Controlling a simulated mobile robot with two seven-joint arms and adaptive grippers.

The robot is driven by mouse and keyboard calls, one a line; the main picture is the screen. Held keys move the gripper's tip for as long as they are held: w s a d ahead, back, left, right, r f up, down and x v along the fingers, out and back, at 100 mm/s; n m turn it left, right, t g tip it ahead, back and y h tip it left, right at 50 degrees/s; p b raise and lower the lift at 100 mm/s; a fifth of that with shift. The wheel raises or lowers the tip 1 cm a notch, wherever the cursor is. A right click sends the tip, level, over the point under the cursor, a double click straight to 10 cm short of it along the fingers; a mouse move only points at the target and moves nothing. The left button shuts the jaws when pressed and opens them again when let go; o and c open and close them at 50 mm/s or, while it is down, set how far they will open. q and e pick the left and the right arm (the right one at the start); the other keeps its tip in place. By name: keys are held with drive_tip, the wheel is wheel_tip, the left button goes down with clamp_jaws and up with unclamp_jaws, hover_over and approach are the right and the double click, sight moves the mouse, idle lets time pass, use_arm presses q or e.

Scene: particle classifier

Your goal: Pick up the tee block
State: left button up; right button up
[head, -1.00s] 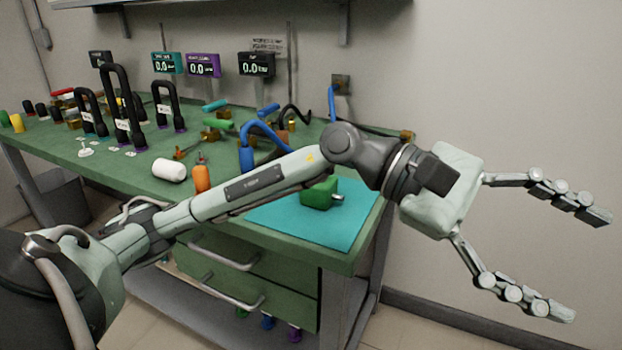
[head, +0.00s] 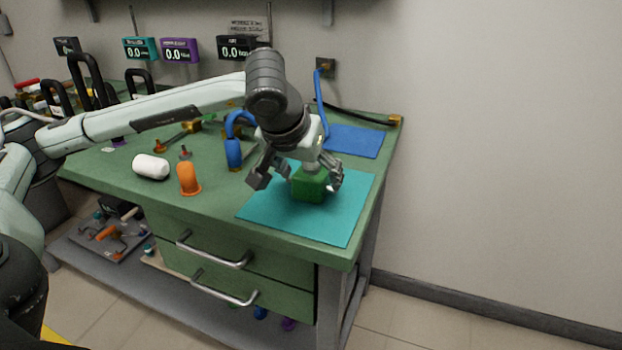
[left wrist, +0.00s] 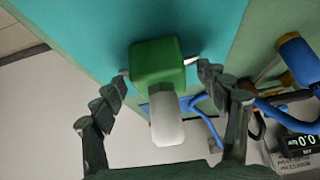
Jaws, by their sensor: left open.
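The tee block is a green block (head: 309,187) on the teal mat (head: 345,222) at the right end of the bench. In the left wrist view the green block (left wrist: 157,60) has a white stem (left wrist: 165,118) that points toward the camera, and a small metal pin at its side. My left gripper (head: 297,181) reaches down over the block, open, with one finger on each side. In the left wrist view the fingertips of my left gripper (left wrist: 163,73) flank the block; I cannot tell whether they touch it. My right gripper is not in view.
A blue mat (head: 354,141) lies farther back. The wall is close behind. Drawer handles (head: 215,251) stick out at the front.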

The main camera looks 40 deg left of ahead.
use_arm(q)
drive_tip(key=shift+x, duration=1.05)
drive_tip(key=c, duration=1.4)
drive_tip(key=shift+c, duration=0.4)
drive_tip(key=shift+r, duration=0.2)
